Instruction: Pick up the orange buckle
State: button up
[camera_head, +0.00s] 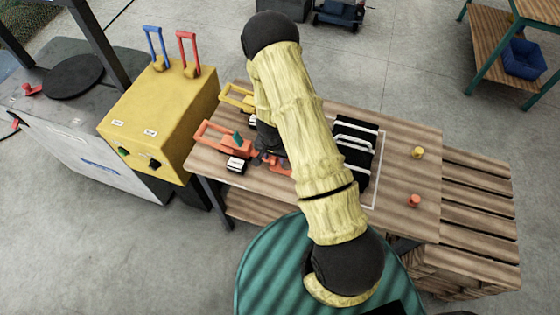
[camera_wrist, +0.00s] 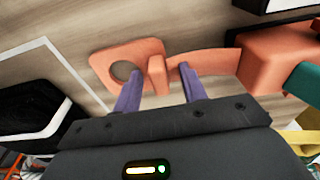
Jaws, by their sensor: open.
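The orange buckle (camera_wrist: 100,62) appears to be the flat plate with a round hole in the wrist view. A small raised block (camera_wrist: 157,72) stands beside the hole, and an orange strip (camera_wrist: 222,64) runs right toward a larger orange body with a teal part (camera_wrist: 302,82). In the head view, orange shows beside my gripper (camera_head: 268,158), partly hidden by my arm. My gripper (camera_wrist: 160,88) is open in the wrist view, its two purple fingers to either side of the raised block. I cannot tell whether they touch it.
An orange-handled device (camera_head: 212,132) and a yellow-handled one (camera_head: 236,97) stand at the wooden table's (camera_head: 405,175) left end. A black bundle with white bands (camera_head: 362,158) lies behind my arm. Small yellow (camera_head: 418,153) and orange (camera_head: 414,200) pieces sit right. A yellow cabinet (camera_head: 150,115) stands left.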

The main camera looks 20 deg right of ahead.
dwell(0.5)
grip_shut()
jog(key=shift+r, duration=0.1)
notch_tip(320, 180, up, 10)
jog(key=shift+f, duration=0.1)
dwell(0.4)
dwell(0.5)
